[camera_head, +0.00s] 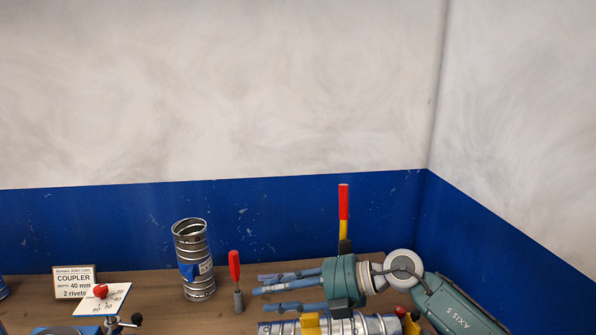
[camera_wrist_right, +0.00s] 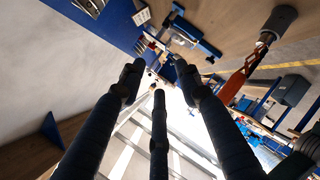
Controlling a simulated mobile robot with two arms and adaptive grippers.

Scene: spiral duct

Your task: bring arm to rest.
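My right arm, teal and marked AXIS 5, comes in from the lower right in the head view. Its right gripper (camera_head: 263,291) points left above the wooden bench, with its blue-grey fingers spread apart and nothing between them. The same fingers show in the right wrist view (camera_wrist_right: 157,82), apart and empty. My left gripper is not in view. A silver ribbed duct (camera_head: 378,324) lies at the bottom edge, just below the right gripper and partly hidden, with a yellow clamp (camera_head: 311,323) on it. A short silver duct piece (camera_head: 190,243) with a blue label stands upright to the left.
A red-handled tool (camera_head: 235,266) stands left of the gripper fingers. A red and yellow handle (camera_head: 343,212) rises behind the gripper. A COUPLER sign (camera_head: 74,282) and a white scale plate with a red knob (camera_head: 100,291) stand at left. A blue and white wall closes the back.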

